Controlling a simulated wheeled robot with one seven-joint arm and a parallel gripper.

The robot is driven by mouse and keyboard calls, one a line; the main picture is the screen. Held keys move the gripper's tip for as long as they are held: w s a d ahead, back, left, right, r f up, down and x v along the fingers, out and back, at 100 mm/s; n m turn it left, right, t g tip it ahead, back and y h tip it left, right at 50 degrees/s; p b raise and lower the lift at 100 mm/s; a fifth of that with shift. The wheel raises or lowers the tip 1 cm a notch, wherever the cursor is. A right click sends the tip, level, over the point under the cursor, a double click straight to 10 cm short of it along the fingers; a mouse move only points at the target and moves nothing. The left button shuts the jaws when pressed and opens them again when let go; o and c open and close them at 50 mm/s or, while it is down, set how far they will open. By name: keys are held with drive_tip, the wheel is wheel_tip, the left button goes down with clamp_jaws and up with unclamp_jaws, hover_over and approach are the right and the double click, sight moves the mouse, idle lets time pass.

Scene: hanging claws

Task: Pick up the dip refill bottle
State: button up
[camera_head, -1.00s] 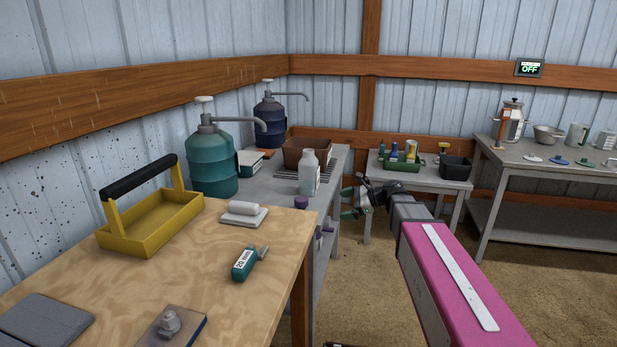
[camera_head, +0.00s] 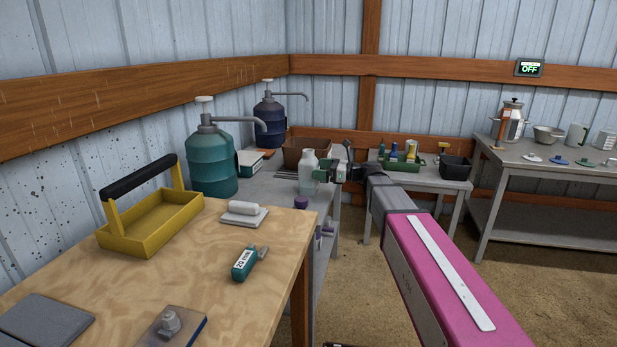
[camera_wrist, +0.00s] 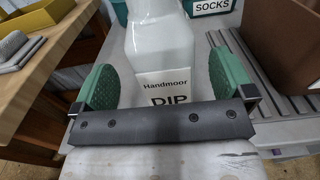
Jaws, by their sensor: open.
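The dip refill bottle (camera_head: 308,172) is a pale, translucent bottle standing upright on the grey bench, beside the brown bin. In the wrist view the bottle (camera_wrist: 157,48) carries a white label reading "Handmoor DIP". My gripper (camera_head: 328,172) is at the bottle's right side in the head view. In the wrist view my gripper (camera_wrist: 163,88) is open, with one green pad on each side of the bottle and visible gaps between the pads and the bottle. The lower part of the label is hidden behind the gripper's dark bar.
A teal pump drum (camera_head: 212,165) and a dark blue pump drum (camera_head: 270,122) stand behind. A brown bin (camera_head: 303,150) is close behind the bottle. The wooden table (camera_head: 150,285) holds a yellow caddy (camera_head: 150,222). A purple cap (camera_head: 301,202) is near the bench's front.

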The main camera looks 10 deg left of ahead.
sight(315, 159)
drive_tip(key=a, duration=0.5)
drive_tip(key=shift+w+f, duration=0.3)
drive_tip(key=shift+f, duration=0.05)
drive_tip(key=c, duration=1.1)
drive_tip(key=shift+o, duration=0.2)
drive_tip(key=shift+r, duration=0.25)
drive_tip(key=shift+r, duration=1.15)
drive_tip(key=shift+s+r, duration=0.25)
drive_tip(key=shift+r, duration=0.6)
drive_tip(key=s+a+r, duration=0.6)
drive_tip(key=s, duration=0.3)
drive_tip(key=shift+s+r, duration=0.2)
drive_tip(key=shift+r, duration=0.05)
